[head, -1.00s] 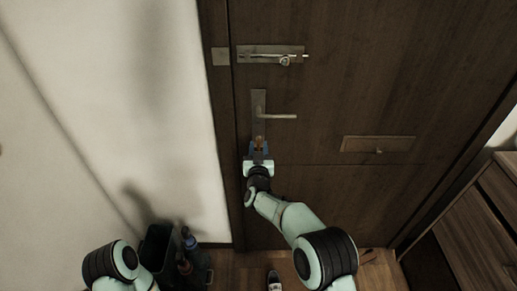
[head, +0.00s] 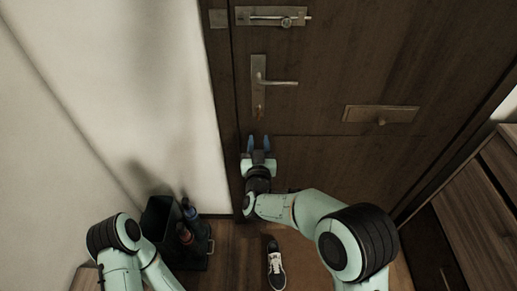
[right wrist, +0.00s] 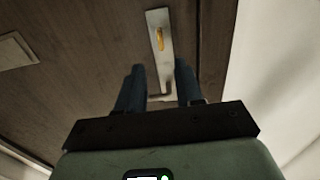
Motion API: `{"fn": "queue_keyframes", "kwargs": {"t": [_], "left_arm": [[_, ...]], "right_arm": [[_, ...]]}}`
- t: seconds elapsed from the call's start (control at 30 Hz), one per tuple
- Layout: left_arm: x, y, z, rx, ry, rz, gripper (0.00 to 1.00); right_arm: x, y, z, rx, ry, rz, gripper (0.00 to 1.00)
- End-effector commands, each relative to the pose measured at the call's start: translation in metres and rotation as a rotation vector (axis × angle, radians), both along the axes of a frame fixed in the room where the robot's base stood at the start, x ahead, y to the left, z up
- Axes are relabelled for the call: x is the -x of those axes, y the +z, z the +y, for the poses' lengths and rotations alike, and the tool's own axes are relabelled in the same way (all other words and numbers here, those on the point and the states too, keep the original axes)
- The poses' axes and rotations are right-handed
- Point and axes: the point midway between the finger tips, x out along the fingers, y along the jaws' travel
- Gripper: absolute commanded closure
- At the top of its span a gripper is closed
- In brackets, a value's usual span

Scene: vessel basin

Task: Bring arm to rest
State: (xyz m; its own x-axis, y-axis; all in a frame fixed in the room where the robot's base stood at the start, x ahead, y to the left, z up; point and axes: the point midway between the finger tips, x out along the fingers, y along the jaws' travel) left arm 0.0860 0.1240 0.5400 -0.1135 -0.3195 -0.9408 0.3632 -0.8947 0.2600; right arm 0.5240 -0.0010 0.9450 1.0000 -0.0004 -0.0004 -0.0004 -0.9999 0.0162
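My right gripper (head: 259,143) is in front of the dark wooden door (head: 350,60), below the lever handle's metal plate (head: 258,72). Its two blue fingers are apart with nothing between them. The right wrist view also shows the right gripper (right wrist: 159,82) open and empty. A small orange-brown key-like piece (head: 259,112) sits at the lower end of the plate, just beyond the fingertips and apart from them. It also shows in the right wrist view (right wrist: 160,39). Links of my left arm (head: 120,245) show at the lower left; the left gripper is out of view.
A slide bolt (head: 270,16) is above the handle (head: 280,83), and a mail-slot plate (head: 381,114) is to the right. A dark holder (head: 158,220) with bottles stands by the white wall. A shoe (head: 276,268) lies on the floor. A wooden cabinet (head: 470,205) stands at the right.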

Motion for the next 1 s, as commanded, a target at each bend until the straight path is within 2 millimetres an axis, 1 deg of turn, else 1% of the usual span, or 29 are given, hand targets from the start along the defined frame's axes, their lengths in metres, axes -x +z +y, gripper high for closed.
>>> {"fn": "queue_keyframes", "kwargs": {"t": [0.03, 0.1, 0.2, 0.77, 0.87, 0.97, 1.0], "left_arm": [[0.000, -0.001, 0.000, 0.000, 0.000, 0.000, 1.00], [0.000, -0.002, 0.000, 0.000, 0.000, 0.001, 1.00], [0.001, -0.002, 0.000, 0.000, 0.000, 0.001, 1.00], [0.000, -0.002, 0.000, 0.000, 0.000, 0.001, 1.00], [0.000, 0.001, 0.000, 0.000, 0.000, 0.000, 1.00], [-0.002, 0.006, 0.000, 0.000, 0.000, -0.002, 1.00], [-0.002, 0.008, 0.000, 0.000, 0.000, -0.003, 1.00]], "right_arm": [[0.007, 0.000, 0.001, 0.000, 0.001, 0.000, 0.64], [0.013, 0.000, 0.001, 0.000, 0.002, 0.000, 0.64], [0.017, 0.000, 0.000, 0.001, 0.001, -0.001, 0.64], [0.018, -0.002, -0.001, 0.001, 0.001, 0.005, 0.64], [0.019, -0.020, -0.007, 0.007, 0.006, 0.049, 0.64], [0.023, -0.058, -0.021, 0.011, 0.020, 0.150, 0.64], [0.027, -0.079, -0.028, 0.009, 0.025, 0.207, 0.64]]}}
